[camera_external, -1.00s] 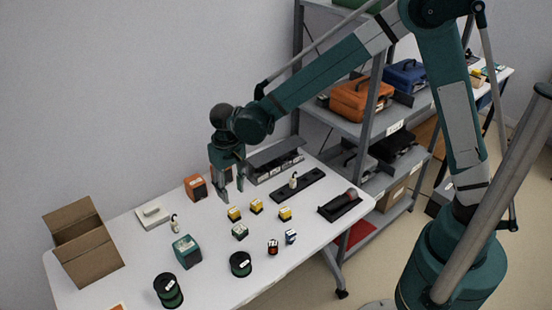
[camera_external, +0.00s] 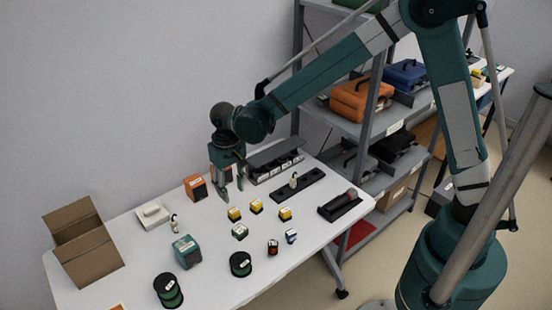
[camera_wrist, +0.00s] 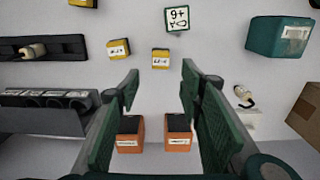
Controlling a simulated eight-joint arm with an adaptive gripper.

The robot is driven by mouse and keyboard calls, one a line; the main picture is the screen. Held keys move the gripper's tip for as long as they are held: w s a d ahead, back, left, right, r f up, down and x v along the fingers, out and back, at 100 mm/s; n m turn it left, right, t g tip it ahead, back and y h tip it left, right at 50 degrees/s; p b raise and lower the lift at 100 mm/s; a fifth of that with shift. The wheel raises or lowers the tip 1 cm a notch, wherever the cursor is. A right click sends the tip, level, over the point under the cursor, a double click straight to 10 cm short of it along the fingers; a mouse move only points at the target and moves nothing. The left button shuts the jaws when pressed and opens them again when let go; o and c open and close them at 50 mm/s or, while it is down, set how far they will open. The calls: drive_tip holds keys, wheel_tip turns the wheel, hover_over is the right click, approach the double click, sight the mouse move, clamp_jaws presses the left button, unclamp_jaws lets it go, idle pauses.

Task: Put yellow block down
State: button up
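Three yellow blocks stand apart on the white table: the left one (camera_external: 234,214), the middle one (camera_external: 256,206) and the right one (camera_external: 285,214). In the wrist view, two yellow blocks show whole (camera_wrist: 118,49) (camera_wrist: 160,58), and a third is cut by the top edge (camera_wrist: 82,3). My gripper (camera_external: 232,193) points down above the table, just behind the left yellow block. In the wrist view its fingers (camera_wrist: 160,88) are wide apart, with nothing held between them. No yellow block is in my gripper.
A white-and-green block (camera_external: 240,231), teal box (camera_external: 187,251) and dark spools (camera_external: 168,290) (camera_external: 241,264) stand nearer the front. Orange boxes (camera_wrist: 130,138) (camera_wrist: 178,138) stand behind my gripper. An open carton (camera_external: 95,256) is at left; black trays (camera_external: 298,184) (camera_external: 340,207) are at right.

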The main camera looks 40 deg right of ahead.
drive_tip(key=s+d+r+t+y, duration=0.1)
drive_tip(key=s+d+r+t, duration=0.15)
drive_tip(key=d+r, duration=0.8)
drive_tip(key=s+d+r+t, duration=0.1)
drive_tip(key=s+d+r, duration=0.45)
drive_tip(key=d, duration=0.75)
drive_tip(key=s+d+r+t, duration=0.2)
drive_tip(key=s+d, duration=0.6)
drive_tip(key=d, duration=0.1)
drive_tip(key=s+d+r+t+h, duration=0.1)
drive_tip(key=s+d+r, duration=0.1)
drive_tip(key=s+d, duration=0.6)
drive_tip(key=shift+d+t, duration=0.35)
drive_tip(key=shift+d, duration=0.3)
drive_tip(key=shift+o, duration=0.5)
